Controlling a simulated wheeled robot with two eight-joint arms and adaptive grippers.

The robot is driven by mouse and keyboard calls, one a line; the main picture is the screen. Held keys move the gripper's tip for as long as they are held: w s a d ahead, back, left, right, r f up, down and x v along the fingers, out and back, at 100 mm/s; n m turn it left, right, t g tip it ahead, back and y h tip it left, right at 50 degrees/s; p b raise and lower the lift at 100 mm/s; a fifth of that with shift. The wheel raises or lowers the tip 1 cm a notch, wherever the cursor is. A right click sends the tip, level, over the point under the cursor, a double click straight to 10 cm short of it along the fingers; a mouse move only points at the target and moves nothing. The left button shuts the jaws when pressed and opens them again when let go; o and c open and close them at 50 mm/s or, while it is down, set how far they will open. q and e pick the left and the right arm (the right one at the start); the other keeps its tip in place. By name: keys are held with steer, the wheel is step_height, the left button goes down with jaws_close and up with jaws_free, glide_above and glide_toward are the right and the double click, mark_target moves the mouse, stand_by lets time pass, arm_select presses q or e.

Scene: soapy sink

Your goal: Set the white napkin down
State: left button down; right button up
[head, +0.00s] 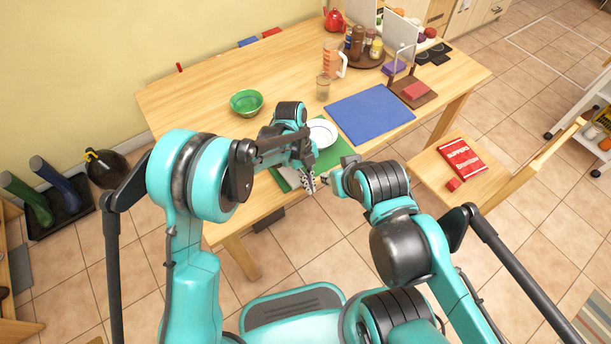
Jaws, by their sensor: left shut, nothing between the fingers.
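My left gripper (311,187) is over the front edge of the wooden table, fingers shut with nothing visible between them. My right gripper (328,181) is close beside it; its fingers are small and overlap the left ones, so I cannot tell whether they are open. A pale, flat piece (289,178), which may be the white napkin, lies at the front left of the green mat (333,155), partly hidden by my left gripper. I cannot make out its folds or full outline. A white plate (322,133) sits at the back of the mat.
A green bowl (246,102), a glass (323,87) and a blue mat (370,113) lie behind the grippers on the table (205,98). A chair (487,183) with a red packet (462,160) stands at the right. The table's left part is mostly clear.

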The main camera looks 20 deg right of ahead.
mark_target(291, 170)
arm_select(q)
steer(key=w+f+b, duration=0.1)
steer(key=w+a+f, duration=0.1)
steer(key=w, duration=0.1)
steer(key=shift+f+b, duration=0.15)
steer(key=shift+b, duration=0.2)
steer(key=w+a, duration=0.1)
steer(key=w, duration=0.3)
steer(key=w+a, duration=0.1)
steer(key=w, duration=0.1)
steer(key=shift+w+a, duration=0.35)
steer(key=shift+w, duration=0.05)
steer(key=shift+s+d, duration=0.1)
